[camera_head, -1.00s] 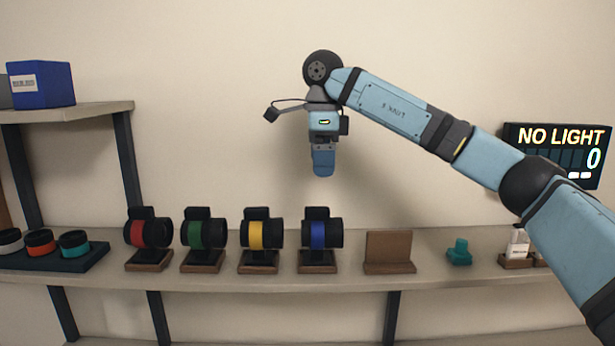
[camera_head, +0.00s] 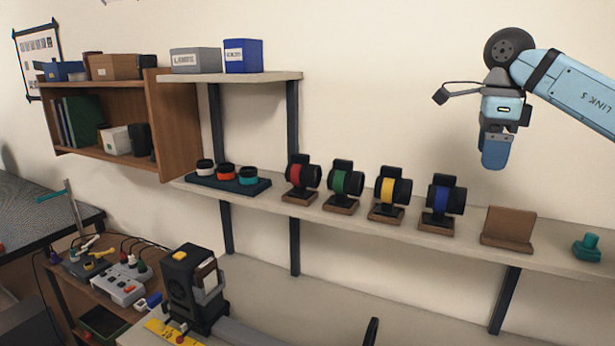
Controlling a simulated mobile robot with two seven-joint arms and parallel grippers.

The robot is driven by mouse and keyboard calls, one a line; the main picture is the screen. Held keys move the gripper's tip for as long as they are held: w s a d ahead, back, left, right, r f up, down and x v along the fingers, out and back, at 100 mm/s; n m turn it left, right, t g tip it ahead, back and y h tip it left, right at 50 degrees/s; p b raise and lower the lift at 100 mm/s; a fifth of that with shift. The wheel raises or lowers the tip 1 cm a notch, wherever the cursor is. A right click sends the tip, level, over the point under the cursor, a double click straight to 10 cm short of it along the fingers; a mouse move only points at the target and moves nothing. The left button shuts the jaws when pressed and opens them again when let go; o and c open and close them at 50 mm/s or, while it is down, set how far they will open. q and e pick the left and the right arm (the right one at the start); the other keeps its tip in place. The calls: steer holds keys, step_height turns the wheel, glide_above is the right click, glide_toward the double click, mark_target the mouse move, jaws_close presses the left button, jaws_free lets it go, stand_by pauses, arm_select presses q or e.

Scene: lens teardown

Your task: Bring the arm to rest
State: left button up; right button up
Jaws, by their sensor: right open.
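My right arm comes in from the right edge of the head view. Its gripper (camera_head: 494,160) points straight down in the air, in front of the wall and above the shelf (camera_head: 345,222). The gripper is open and empty; seen side-on, its blue fingers overlap, so the gap between them is hidden. My left gripper is not in view.
Lenses with red (camera_head: 301,176), green (camera_head: 345,182) and yellow (camera_head: 389,190) bands stand on the shelf. A dark tray (camera_head: 255,187) holds several rings. A teal part (camera_head: 587,247) lies at right. A black device (camera_head: 190,285) stands on the lower table at front.

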steer(key=s+a+f+n+g+y, duration=0.1)
steer(key=s+a+f+g+y, duration=0.15)
steer(key=a+f+y, duration=0.85)
steer(key=s+a+f+m+y+p, duration=0.1)
steer(key=s+a+f+m+y, duration=0.4)
steer(key=a, duration=0.4)
steer(key=s+a+f+m+y+p, duration=0.1)
steer(key=s+a+f+m+y, duration=0.15)
steer(key=a+f, duration=0.5)
steer(key=s+d+f+m+t+h+p, duration=0.1)
steer(key=s+d+f+m+t+h, duration=0.25)
steer(key=f+m+t, duration=0.8)
steer(key=s+d+f+m+t+h+p, duration=0.1)
steer(key=s+d+f+m+t+h, duration=0.2)
steer(key=m+t, duration=0.95)
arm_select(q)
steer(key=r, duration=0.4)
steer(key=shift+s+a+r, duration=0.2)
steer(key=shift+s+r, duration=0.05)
arm_select(e)
steer(key=s+d+f+m+g+h, duration=0.4)
steer(key=s+f+m+g, duration=0.1)
steer(key=s+f+m, duration=0.2)
steer(key=s+d+f+m+g+h, duration=0.4)
steer(key=s+f+m, duration=0.4)
steer(key=s+f, duration=0.2)
steer(key=shift+f+g+h, duration=0.35)
steer(key=shift+g+h, duration=0.15)
steer(key=shift+g, duration=0.35)
steer(key=shift+d, duration=0.1)
